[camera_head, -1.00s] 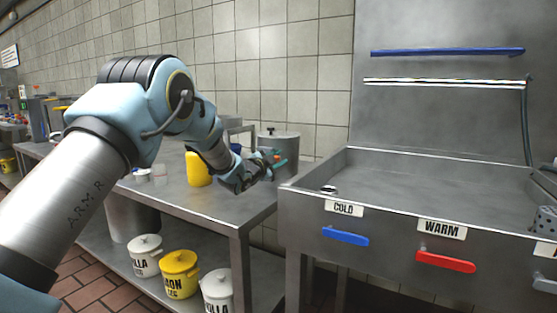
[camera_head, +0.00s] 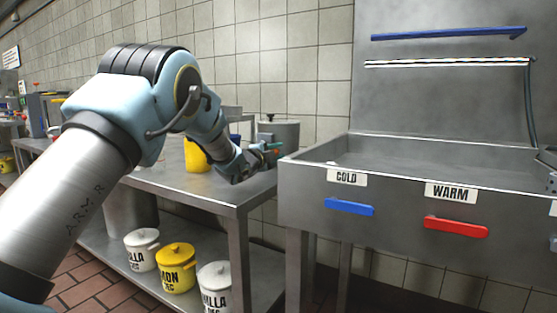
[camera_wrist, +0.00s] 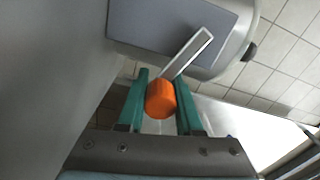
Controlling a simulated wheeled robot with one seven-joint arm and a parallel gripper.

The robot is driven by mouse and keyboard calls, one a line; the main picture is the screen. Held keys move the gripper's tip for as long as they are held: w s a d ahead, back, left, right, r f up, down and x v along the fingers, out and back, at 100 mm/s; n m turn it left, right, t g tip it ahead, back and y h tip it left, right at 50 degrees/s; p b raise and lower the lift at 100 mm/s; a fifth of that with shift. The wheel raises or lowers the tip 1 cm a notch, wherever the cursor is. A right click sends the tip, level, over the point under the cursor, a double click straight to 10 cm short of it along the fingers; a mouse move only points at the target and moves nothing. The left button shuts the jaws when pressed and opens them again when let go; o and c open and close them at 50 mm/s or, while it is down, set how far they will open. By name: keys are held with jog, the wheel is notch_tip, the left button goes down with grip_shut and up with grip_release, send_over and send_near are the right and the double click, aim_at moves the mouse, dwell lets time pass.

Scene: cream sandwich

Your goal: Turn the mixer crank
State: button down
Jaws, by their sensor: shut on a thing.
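The crank's orange knob (camera_wrist: 161,99) sits between the two green fingers of my gripper (camera_wrist: 163,84) in the wrist view. My gripper is shut on this knob. A flat metal crank arm (camera_wrist: 188,53) runs from the knob up to the right, towards the grey mixer body (camera_wrist: 172,22). In the head view my gripper (camera_head: 273,149) is at the right end of the steel table, with only a little green and orange showing at its tip. My arm and the small scale hide the crank's details there.
A steel sink (camera_head: 310,201) with a blue handle (camera_head: 349,206) and a red handle (camera_head: 456,227) stands close to the right. Lidded tubs, one yellow (camera_head: 176,270), stand on the lower shelf.

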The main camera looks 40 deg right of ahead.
jog(key=shift+w+a+f+m+b, duration=0.1)
jog(key=shift+w+f+m+b, duration=0.1)
jog(key=shift+f+m+b, duration=0.3)
jog(key=shift+w+a+f+m+b, duration=0.1)
jog(key=shift+w+f+m+b, duration=0.1)
jog(key=shift+f+m+b, duration=0.3)
jog(key=shift+w+m+b, duration=0.15)
jog(key=shift+m+b, duration=0.25)
jog(key=shift+b, duration=0.15)
jog(key=shift+r, duration=0.1)
jog(key=c, duration=0.9)
grip_release()
jog(key=o, duration=0.3)
jog(key=shift+r, duration=0.1)
jog(key=v, duration=1)
jog(key=shift+a, duration=0.35)
